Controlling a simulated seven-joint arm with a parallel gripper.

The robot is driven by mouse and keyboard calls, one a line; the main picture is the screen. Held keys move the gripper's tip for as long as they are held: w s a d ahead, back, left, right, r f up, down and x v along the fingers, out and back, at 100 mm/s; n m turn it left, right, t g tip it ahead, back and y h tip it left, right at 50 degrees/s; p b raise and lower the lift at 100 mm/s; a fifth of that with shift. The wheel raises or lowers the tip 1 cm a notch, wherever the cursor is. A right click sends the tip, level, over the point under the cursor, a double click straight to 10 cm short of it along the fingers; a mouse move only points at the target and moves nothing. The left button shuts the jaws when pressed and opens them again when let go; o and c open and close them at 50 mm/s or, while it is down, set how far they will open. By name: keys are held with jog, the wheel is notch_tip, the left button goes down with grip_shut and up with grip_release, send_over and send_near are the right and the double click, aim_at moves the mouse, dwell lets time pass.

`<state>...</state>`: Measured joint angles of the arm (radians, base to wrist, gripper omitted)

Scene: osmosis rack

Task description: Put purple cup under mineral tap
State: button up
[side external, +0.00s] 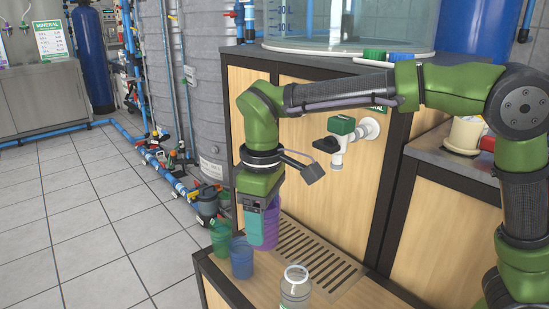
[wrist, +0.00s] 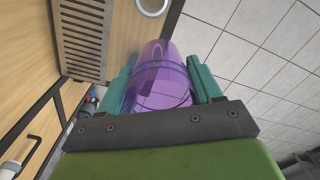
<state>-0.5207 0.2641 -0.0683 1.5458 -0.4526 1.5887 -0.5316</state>
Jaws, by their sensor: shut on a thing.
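The purple cup (side external: 270,229) is see-through. It is between the teal fingers of my gripper (side external: 257,222), beside the left end of the drip grate. In the wrist view the fingers sit on both sides of the purple cup (wrist: 160,82), shut on it. The green-handled tap (side external: 340,126) sticks out of the wooden panel, with its white spout (side external: 337,160) above the grate. The cup is to the left of the spout and lower.
The slotted drip grate (side external: 312,252) lies in the wooden shelf. A blue cup (side external: 242,258) and a green cup (side external: 221,238) stand at the shelf's left edge, close to my gripper. The grate under the spout is clear.

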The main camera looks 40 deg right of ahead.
jog(key=r, duration=0.1)
jog(key=s+a+r+n, duration=0.1)
jog(key=a+r+n, duration=0.1)
jog(key=r, duration=0.1)
jog(key=shift+s+r, duration=0.1)
jog(key=shift+s, duration=0.1)
jog(key=shift+s+d, duration=0.1)
jog(key=shift+s, duration=0.2)
jog(key=s+d+f+m, duration=0.2)
jog(key=s+d+f, duration=0.45)
jog(key=s, duration=0.35)
jog(key=n, duration=0.7)
send_over(333, 307)
notch_tip(333, 307, down, 10)
jog(key=shift+n, duration=0.4)
jog(key=shift+f, duration=4.05)
